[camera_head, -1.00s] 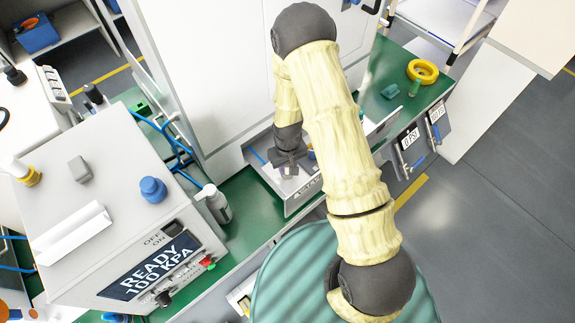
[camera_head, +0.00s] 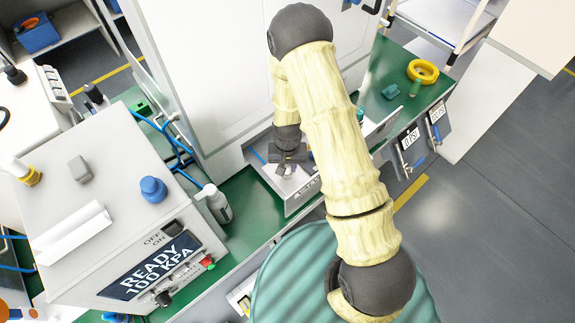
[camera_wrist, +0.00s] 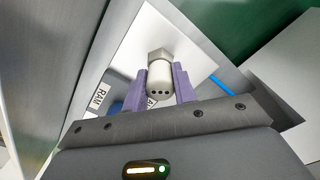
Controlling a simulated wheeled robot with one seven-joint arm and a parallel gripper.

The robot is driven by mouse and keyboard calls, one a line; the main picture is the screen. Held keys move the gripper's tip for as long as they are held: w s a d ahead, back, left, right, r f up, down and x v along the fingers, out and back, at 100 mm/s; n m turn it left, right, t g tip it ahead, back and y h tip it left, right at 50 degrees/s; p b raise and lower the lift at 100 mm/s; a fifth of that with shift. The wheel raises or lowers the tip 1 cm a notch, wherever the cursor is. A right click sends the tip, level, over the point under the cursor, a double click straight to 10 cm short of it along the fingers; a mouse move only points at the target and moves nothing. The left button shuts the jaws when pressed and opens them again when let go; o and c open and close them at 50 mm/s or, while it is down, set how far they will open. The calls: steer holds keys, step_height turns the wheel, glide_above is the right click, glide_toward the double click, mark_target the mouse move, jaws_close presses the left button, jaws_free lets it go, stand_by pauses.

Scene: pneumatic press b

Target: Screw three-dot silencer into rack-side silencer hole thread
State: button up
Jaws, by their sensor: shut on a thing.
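The three-dot silencer (camera_wrist: 160,82) shows in the wrist view as a pale grey cylinder with several dark dots on its near end and a metal hex part at its far end. My gripper (camera_wrist: 161,86) is shut on it, one purple finger on each side. Behind it is a white panel (camera_wrist: 190,52). The threaded hole is hidden, and I cannot tell whether the silencer is in it. In the head view my gripper (camera_head: 290,162) is over the grey tray-like box (camera_head: 299,198) at the press's foot, and the silencer is too small to tell.
A control box reading READY 100 KPA (camera_head: 150,266) stands at left. A grey bottle (camera_head: 214,203) stands between it and the box. Blue hoses (camera_head: 176,150) run beside the white cabinet (camera_head: 210,75). A yellow ring (camera_head: 422,71) lies on the green bench top at right.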

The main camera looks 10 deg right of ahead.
steer(key=shift+m, duration=0.5)
steer(key=o, duration=0.8)
steer(key=shift+o, duration=0.2)
steer(key=shift+r, duration=0.1)
step_height(320, 180, up, 12)
